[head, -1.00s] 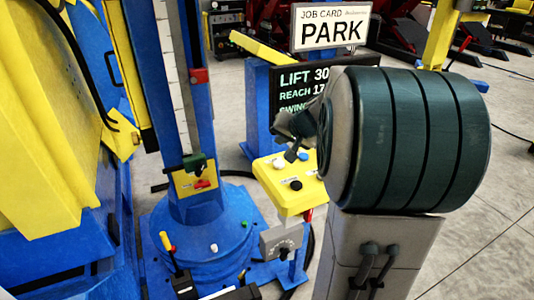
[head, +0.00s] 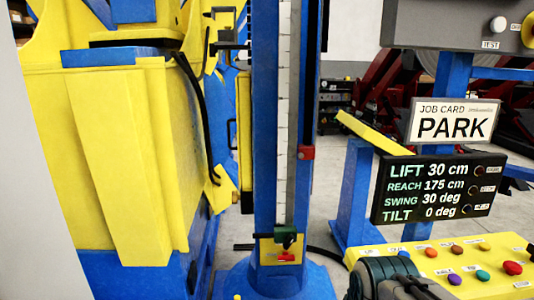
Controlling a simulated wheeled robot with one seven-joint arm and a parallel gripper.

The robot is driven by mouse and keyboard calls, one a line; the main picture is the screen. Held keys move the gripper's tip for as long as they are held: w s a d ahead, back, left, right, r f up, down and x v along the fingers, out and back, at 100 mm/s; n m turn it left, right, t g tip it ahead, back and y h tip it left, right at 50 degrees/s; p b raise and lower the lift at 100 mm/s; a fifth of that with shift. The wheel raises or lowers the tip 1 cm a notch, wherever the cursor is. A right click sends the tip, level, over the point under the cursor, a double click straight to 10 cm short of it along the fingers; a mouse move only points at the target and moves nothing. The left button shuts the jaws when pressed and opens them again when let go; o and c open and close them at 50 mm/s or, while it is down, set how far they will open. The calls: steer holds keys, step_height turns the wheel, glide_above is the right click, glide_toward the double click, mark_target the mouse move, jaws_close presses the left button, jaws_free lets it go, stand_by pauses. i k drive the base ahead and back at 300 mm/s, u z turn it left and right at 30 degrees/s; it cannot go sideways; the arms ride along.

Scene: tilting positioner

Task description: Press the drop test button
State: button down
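A grey box (head: 440,22) is at the top right, cut off by the picture's edge. It carries a round white button (head: 497,25) with a label reading TEST below it. I cannot read the words "drop test" on it. Only a dark rounded part of my arm shows at the bottom, in front of the yellow button panel (head: 478,250). My gripper's fingers are not in view. The panel bears several coloured buttons, among them a red one (head: 513,268); their labels are too small to read surely.
A black display (head: 437,190) reads lift 30 cm, reach 175 cm, swing 30 deg, tilt 0 deg. A job card (head: 454,121) above it reads PARK. A blue column (head: 264,120) with a scale stands in the middle. A large yellow and blue machine (head: 125,150) fills the left.

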mark_target(483, 246)
steer(key=z, duration=1.25)
